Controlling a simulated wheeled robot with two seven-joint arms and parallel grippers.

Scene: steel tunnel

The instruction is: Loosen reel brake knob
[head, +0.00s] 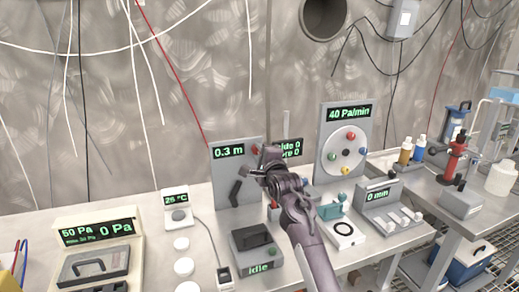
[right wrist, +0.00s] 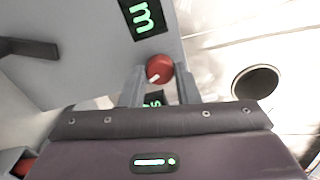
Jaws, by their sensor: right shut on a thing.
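The reel panel (head: 225,170) is an upright grey plate with a green "0.3 m" display (head: 229,152) and a dark crank handle (head: 236,193). The red brake knob (head: 255,149) is at its upper right edge. In the right wrist view the red knob (right wrist: 159,69), with a white mark on it, sits between the two fingertips. My right gripper (right wrist: 160,80) is shut on it. In the head view my right gripper (head: 268,158) reaches up from the bottom and hides part of the panel's right side. My left gripper is not in view.
Right of my arm stands a panel (head: 332,165) with a "40 Pa/min" display and a wheel of coloured knobs. A grey box (head: 256,250) reading "Idle" sits in front of the reel panel. A round wall opening (head: 324,17) is above.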

